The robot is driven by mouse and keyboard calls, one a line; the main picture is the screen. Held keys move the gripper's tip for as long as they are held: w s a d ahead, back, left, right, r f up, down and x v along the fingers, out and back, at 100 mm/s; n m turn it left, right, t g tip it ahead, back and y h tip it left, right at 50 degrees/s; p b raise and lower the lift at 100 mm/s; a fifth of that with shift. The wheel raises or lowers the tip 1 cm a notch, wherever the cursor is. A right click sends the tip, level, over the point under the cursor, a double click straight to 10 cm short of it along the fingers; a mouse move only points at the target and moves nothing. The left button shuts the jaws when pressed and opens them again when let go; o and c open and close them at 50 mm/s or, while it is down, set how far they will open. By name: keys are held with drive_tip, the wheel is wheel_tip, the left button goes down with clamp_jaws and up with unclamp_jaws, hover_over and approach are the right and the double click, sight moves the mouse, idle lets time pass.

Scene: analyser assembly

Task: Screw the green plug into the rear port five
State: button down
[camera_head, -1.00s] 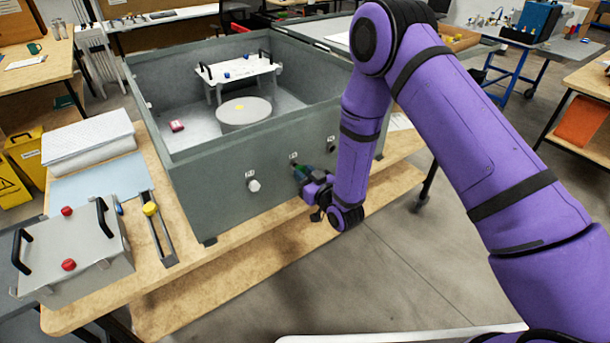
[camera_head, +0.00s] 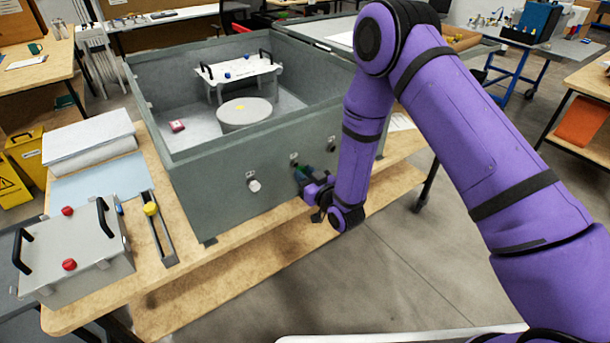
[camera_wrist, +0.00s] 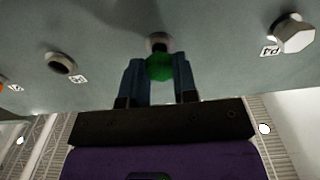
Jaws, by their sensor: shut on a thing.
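My gripper (camera_head: 307,181) is shut on the green plug (camera_head: 302,173) at the outer wall of the grey case (camera_head: 215,195). In the wrist view, the gripper's two blue-grey fingers (camera_wrist: 158,80) grip the green plug (camera_wrist: 159,67) on either side. The plug sits right at the mouth of a round port (camera_wrist: 158,41), whose upper rim shows above it. I cannot tell whether its thread is in the port. A white hexagonal plug (camera_wrist: 294,36) sits beside a P4 label on the right. It also shows in the head view (camera_head: 254,185).
An empty-looking dark port (camera_wrist: 61,63) is left of the plug in the wrist view. The open case stands on a wooden bench (camera_head: 190,290), with a grey box (camera_head: 75,250) with black handles at left. Floor in front of the wall is clear.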

drive_tip(key=shift+w+a, duration=0.35)
drive_tip(key=shift+w, duration=0.25)
idle(1.2)
